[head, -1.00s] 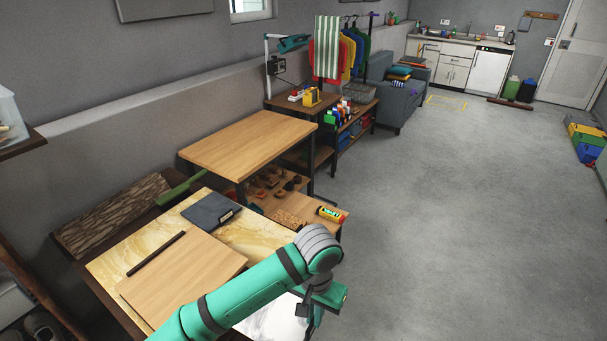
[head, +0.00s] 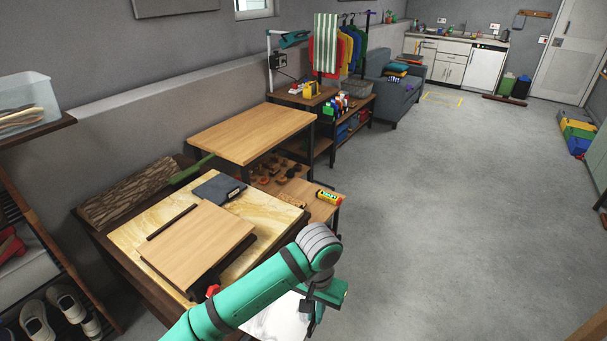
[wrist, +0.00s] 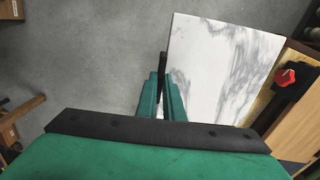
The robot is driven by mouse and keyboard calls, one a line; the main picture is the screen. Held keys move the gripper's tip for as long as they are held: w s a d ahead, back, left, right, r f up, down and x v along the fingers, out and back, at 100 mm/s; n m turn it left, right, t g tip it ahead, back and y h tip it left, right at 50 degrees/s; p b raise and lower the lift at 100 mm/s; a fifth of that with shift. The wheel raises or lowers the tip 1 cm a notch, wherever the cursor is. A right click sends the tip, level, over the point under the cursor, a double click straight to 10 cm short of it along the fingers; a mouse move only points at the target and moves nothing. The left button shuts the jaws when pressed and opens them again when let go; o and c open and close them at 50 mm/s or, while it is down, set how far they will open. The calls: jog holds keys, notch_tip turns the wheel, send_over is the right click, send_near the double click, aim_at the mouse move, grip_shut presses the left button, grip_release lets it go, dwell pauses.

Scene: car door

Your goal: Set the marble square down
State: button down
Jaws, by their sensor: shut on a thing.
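The marble square (wrist: 220,65) is a white slab with grey veins. In the wrist view my gripper (wrist: 163,85) is shut on its left edge. In the head view the marble square (head: 280,318) shows at the bottom, partly hidden behind my arm, and my gripper (head: 318,300) is beside it. The slab appears to be off the front edge of the low table, with grey floor beyond it. Whether it touches anything beneath is hidden.
A red knob (wrist: 285,78) is close to the slab's right side. Open floor (head: 450,220) lies to the right.

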jog(key=shift+w+d+f, duration=0.1)
jog(key=shift+w+f, duration=0.2)
jog(key=shift+w, duration=0.05)
jog(key=shift+n, duration=0.7)
jog(key=w+f, duration=0.2)
jog(key=f, duration=0.2)
jog(key=shift+w+f, duration=0.15)
jog(key=shift+w, duration=0.25)
jog(key=s+a+f+n, duration=0.1)
jog(key=s+f+n, duration=0.1)
jog(key=f, duration=0.8)
jog(key=s+a+f+n, duration=0.1)
jog(key=s+a+f, duration=0.1)
jog(key=f, duration=0.9)
jog(key=shift+f+n, duration=0.3)
jog(key=shift+n, duration=0.1)
jog(key=shift+d, duration=0.1)
